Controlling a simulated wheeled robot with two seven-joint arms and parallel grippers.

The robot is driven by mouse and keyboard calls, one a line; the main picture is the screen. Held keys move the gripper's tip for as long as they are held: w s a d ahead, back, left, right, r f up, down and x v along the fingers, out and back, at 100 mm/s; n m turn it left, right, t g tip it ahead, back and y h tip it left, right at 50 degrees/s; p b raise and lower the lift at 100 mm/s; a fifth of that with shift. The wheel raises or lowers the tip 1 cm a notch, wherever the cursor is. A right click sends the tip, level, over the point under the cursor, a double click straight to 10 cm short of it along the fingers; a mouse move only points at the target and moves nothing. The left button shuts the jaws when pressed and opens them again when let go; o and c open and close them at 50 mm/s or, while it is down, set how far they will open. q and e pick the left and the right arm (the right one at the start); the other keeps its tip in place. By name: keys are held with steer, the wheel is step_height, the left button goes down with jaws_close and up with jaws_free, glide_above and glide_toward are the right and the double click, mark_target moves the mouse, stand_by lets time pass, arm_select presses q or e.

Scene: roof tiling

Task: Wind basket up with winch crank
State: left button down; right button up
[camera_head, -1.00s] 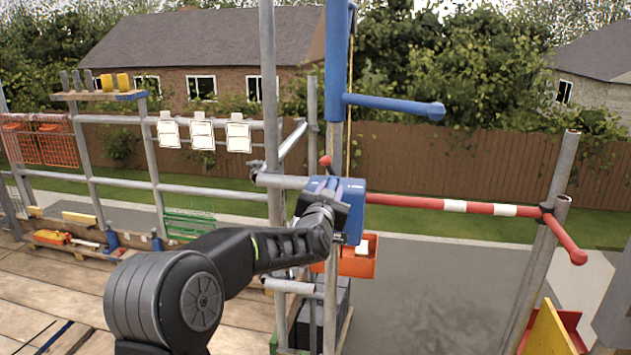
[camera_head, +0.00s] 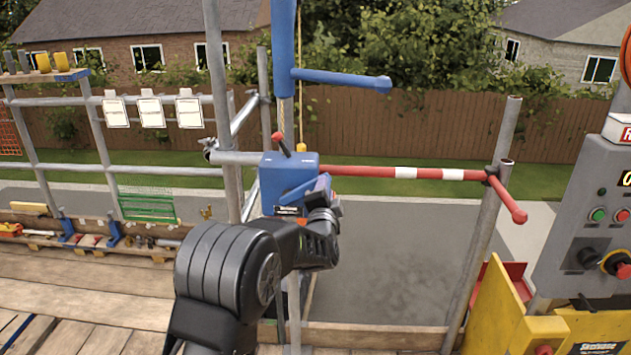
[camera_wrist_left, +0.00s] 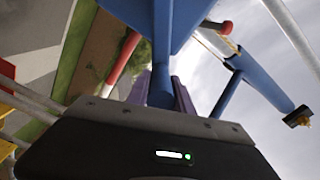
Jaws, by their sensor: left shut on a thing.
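The blue winch box (camera_head: 288,172) is fixed to the scaffold below a blue upright post (camera_head: 284,50). A red-knobbed lever (camera_head: 280,140) stands on top of it. My left gripper (camera_head: 320,190) is at the right front side of the winch. In the left wrist view its purple fingers (camera_wrist_left: 168,92) are shut on a blue crank handle (camera_wrist_left: 162,84), with the blue winch body (camera_wrist_left: 170,25) just beyond. A yellow rope (camera_head: 300,105) hangs beside the post. I do not make out the basket now. My right gripper is not in view.
A red and white barrier bar (camera_head: 400,173) runs right from the winch to a grey pole (camera_head: 485,230). A grey control panel (camera_head: 605,215) and yellow parts stand at the right. A blue side arm (camera_head: 340,79) sticks out above. Wooden decking (camera_head: 60,310) lies at the lower left.

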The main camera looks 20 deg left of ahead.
arm_select(q)
steer(key=shift+w+d+f+m, duration=0.1)
steer(key=shift+d+f+m, duration=0.35)
steer(key=shift+f, duration=0.15)
steer(key=shift+w+d+f+b, duration=0.1)
steer(key=shift+d+f+b, duration=0.1)
steer(key=shift+f, duration=0.2)
steer(key=shift+d+f+b, duration=0.1)
steer(key=shift+f+b, duration=0.1)
steer(key=shift+f, duration=0.2)
steer(key=shift+a, duration=0.1)
steer(key=c, duration=1.1)
jaws_free()
steer(key=shift+a, duration=0.1)
steer(key=b+v, duration=0.1)
steer(key=v, duration=0.7)
